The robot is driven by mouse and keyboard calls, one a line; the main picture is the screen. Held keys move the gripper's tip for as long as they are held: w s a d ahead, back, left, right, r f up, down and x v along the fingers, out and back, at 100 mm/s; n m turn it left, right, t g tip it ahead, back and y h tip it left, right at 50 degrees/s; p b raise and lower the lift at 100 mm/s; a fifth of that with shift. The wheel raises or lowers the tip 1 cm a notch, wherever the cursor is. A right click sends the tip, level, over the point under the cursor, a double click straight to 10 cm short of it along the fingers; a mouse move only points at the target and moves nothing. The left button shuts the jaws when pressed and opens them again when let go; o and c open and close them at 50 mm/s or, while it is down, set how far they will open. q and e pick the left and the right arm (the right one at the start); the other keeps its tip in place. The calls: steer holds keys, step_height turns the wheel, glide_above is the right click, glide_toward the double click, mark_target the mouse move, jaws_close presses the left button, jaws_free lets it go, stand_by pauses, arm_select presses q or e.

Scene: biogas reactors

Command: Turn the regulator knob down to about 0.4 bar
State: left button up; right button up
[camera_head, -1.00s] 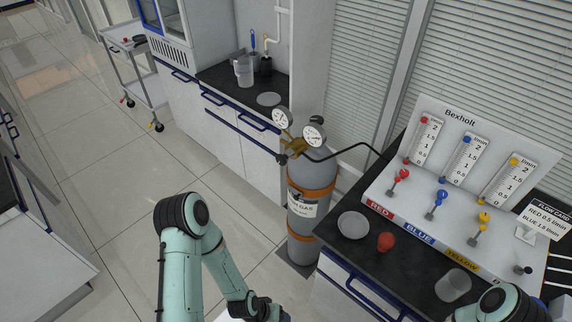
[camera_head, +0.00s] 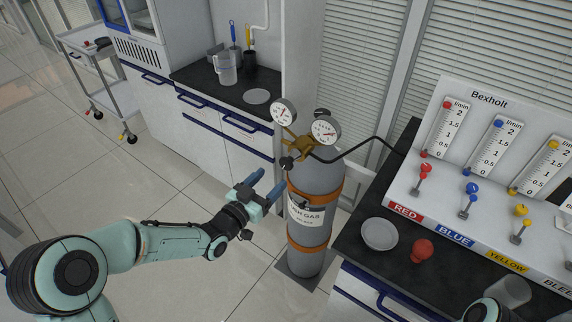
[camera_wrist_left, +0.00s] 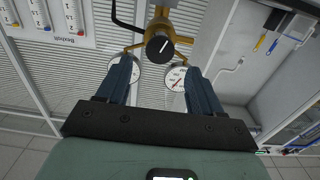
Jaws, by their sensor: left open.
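The regulator is a brass fitting (camera_head: 302,146) on top of a grey gas cylinder (camera_head: 318,172). Its black knob (camera_head: 286,163) faces my left arm and also shows in the left wrist view (camera_wrist_left: 160,46), with a white line. Two round gauges sit on it, a left gauge (camera_head: 284,112) and a right gauge (camera_head: 325,131); their readings are too small to tell. My left gripper (camera_head: 268,184) is open and empty, apart from the knob and just below and left of it in the head view. In the wrist view the knob lies ahead, between the blue fingers. My right gripper is out of view.
A flow panel (camera_head: 490,97) with red, blue and yellow knobs stands on the right bench. A dish (camera_head: 380,234) and a red object (camera_head: 422,250) lie before it. A black hose (camera_head: 365,147) runs from regulator to panel. Floor left of the cylinder is clear.

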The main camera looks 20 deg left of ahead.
mark_target(285, 166)
arm_select(q)
steer(key=p+x, duration=0.1)
steer(key=x, duration=0.7)
steer(key=shift+w+d+f, duration=0.1)
steer(key=shift+w, duration=0.1)
steer(key=c, duration=0.9)
